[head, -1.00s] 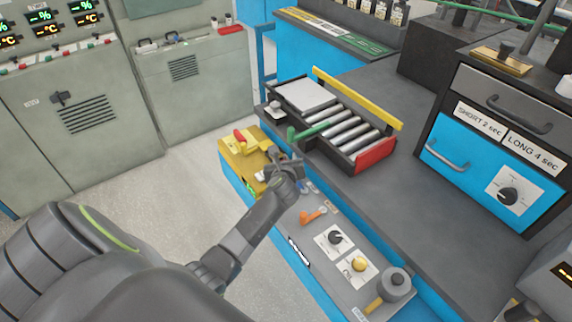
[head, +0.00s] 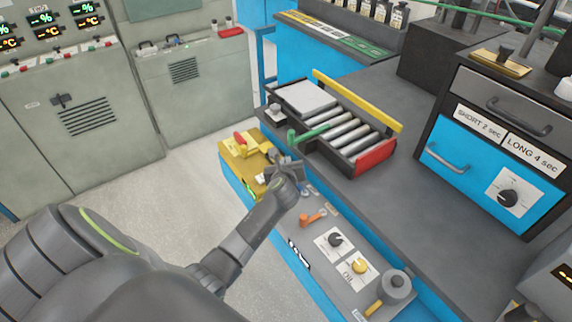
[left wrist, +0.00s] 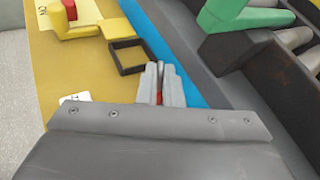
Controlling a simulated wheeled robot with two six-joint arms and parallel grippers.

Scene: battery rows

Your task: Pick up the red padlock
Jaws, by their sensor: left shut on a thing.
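The red padlock (left wrist: 159,97) shows in the left wrist view only as a thin red strip between my fingers; the rest of it is hidden. My left gripper (left wrist: 160,80) is shut on it, above the yellow panel end. In the head view my left gripper (head: 284,170) is at the yellow end of the front console, and I cannot make out the padlock there. My right gripper is not in view.
A yellow block with a red-topped lever (head: 240,139) is left of the gripper. A dark square frame (left wrist: 129,57) lies just ahead of the fingers. A roller tray with a green handle (head: 308,131) stands behind. An orange lever (head: 310,219) is nearer.

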